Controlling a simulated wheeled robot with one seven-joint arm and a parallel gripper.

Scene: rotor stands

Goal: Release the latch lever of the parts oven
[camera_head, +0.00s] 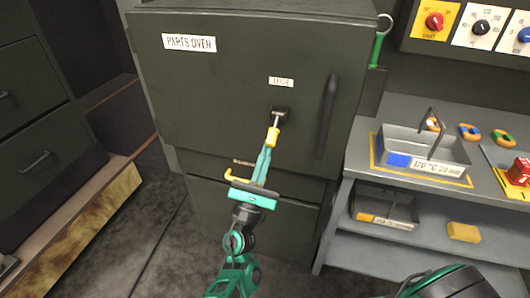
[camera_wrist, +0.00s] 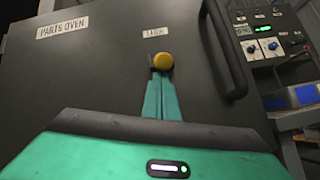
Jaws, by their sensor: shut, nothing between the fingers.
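The dark grey parts oven (camera_head: 215,95) has a "PARTS OVEN" label, and its door looks shut. The latch lever (camera_head: 273,136) hangs from a black pivot under a small label. It has a thin metal rod and a yellow grip, pointing down and slightly left. In the wrist view the yellow grip (camera_wrist: 163,61) shows end-on, just beyond my fingertips. My gripper (camera_head: 268,150) is shut, its teal fingers together and empty, with the tips at the lower end of the yellow grip. I cannot tell whether they touch it. My gripper (camera_wrist: 161,76) hides part of the lever in the wrist view.
A dark vertical door handle (camera_head: 328,117) stands right of the lever. A grey workbench (camera_head: 360,150) with a tray and faucet stands at right, below a control panel (camera_head: 465,30). Drawers (camera_head: 35,110) are at left. A green-handled tool (camera_head: 378,48) hangs by the oven's upper right corner.

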